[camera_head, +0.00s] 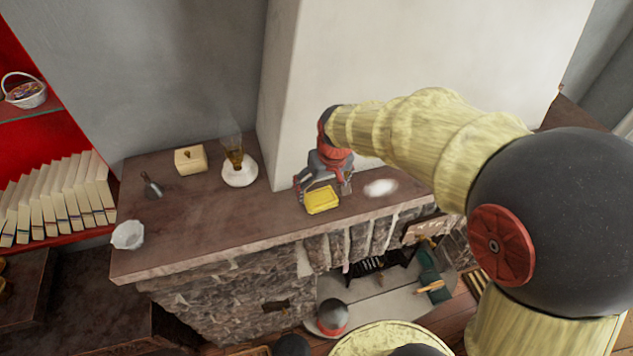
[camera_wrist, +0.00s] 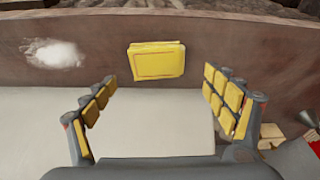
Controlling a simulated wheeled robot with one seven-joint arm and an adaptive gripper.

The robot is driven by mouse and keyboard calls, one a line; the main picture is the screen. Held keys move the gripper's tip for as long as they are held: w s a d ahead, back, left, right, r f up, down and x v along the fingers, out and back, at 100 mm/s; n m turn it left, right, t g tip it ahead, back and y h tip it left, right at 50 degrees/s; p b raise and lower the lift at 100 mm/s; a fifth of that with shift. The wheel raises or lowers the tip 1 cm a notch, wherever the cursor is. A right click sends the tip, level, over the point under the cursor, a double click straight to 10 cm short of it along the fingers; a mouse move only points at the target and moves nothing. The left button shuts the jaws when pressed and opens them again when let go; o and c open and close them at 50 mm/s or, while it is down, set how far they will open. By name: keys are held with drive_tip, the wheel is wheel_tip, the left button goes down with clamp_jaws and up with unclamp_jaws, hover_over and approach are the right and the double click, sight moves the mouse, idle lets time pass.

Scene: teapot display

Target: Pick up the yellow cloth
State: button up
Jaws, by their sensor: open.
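The yellow cloth (camera_head: 321,200) lies folded on the brown mantel shelf (camera_head: 220,227), near its front edge. In the wrist view the cloth (camera_wrist: 157,61) is a flat yellow rectangle with a thin darker border line, ahead of my gripper and centred between the fingers. My gripper (camera_head: 325,185) is open and empty, just behind the cloth in the head view. In the wrist view both padded fingers of my gripper (camera_wrist: 160,95) are spread wide, with the cloth beyond their tips. I see no contact with the cloth.
A white powdery patch (camera_head: 380,187) lies right of the cloth. A glass on a white saucer (camera_head: 240,178), a cream box (camera_head: 190,159), a small dark bell-like object (camera_head: 152,186) and a white bowl (camera_head: 128,235) stand to the left. A white wall (camera_head: 400,60) rises behind.

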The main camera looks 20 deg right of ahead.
sight(321, 197)
drive_tip(key=shift+w+r, duration=0.1)
drive_tip(key=shift+r, duration=0.2)
drive_tip(key=shift+s, duration=0.3)
drive_tip(key=x, duration=0.5)
drive_tip(key=p+x, duration=0.1)
drive_tip(key=x, duration=0.1)
drive_tip(key=shift+w+d+f, duration=0.25)
drive_tip(key=shift+w+d, duration=0.05)
drive_tip(key=shift+s, duration=0.15)
drive_tip(key=shift+c, duration=0.3)
drive_tip(key=c, duration=1.1)
drive_tip(key=shift+r, duration=0.1)
